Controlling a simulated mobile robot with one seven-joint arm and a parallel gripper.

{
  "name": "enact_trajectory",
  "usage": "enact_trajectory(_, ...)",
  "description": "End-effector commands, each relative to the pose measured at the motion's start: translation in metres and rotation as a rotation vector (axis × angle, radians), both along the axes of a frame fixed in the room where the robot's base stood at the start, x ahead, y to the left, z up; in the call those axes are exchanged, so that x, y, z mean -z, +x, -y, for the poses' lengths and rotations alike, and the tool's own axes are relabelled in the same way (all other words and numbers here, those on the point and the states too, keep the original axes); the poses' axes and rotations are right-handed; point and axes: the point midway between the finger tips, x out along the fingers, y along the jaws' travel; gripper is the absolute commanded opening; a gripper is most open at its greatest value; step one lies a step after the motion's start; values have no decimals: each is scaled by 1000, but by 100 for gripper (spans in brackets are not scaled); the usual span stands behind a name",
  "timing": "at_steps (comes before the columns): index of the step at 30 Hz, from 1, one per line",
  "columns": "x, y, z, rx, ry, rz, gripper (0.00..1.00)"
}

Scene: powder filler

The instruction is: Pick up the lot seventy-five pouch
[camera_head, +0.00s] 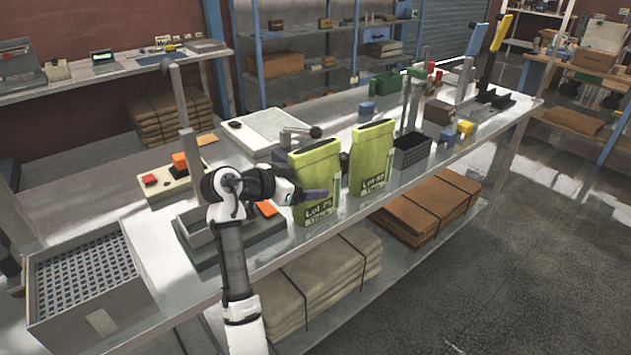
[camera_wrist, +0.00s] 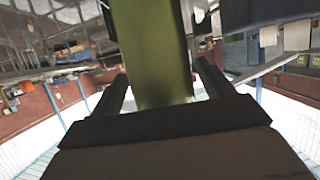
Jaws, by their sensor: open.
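The Lot 75 pouch (camera_head: 316,166), yellow-green with a dark label band, stands upright on the metal bench. A similar pouch (camera_head: 371,158) stands to its right; its lot number is too small to read surely. My gripper (camera_head: 316,196) is level with the lower half of the Lot 75 pouch and covers part of its front. In the wrist view my gripper (camera_wrist: 160,85) is open, with a dark finger on each side of a narrow green pouch face (camera_wrist: 150,45). I cannot tell whether either finger touches it.
A dark tray (camera_head: 235,240) and a perforated bin (camera_head: 88,282) are to the left. The bench's front edge is close to the pouches.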

Motion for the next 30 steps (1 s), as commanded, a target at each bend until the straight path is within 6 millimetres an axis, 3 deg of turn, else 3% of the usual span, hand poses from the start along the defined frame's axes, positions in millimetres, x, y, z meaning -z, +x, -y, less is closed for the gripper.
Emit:
enact_trajectory(7, 1, 1, 1, -1, 0, 0, 79)
enact_trajectory(20, 1, 1, 0, -1, 0, 0, 23)
enact_trajectory(30, -4, 1, 0, -1, 0, 3, 23)
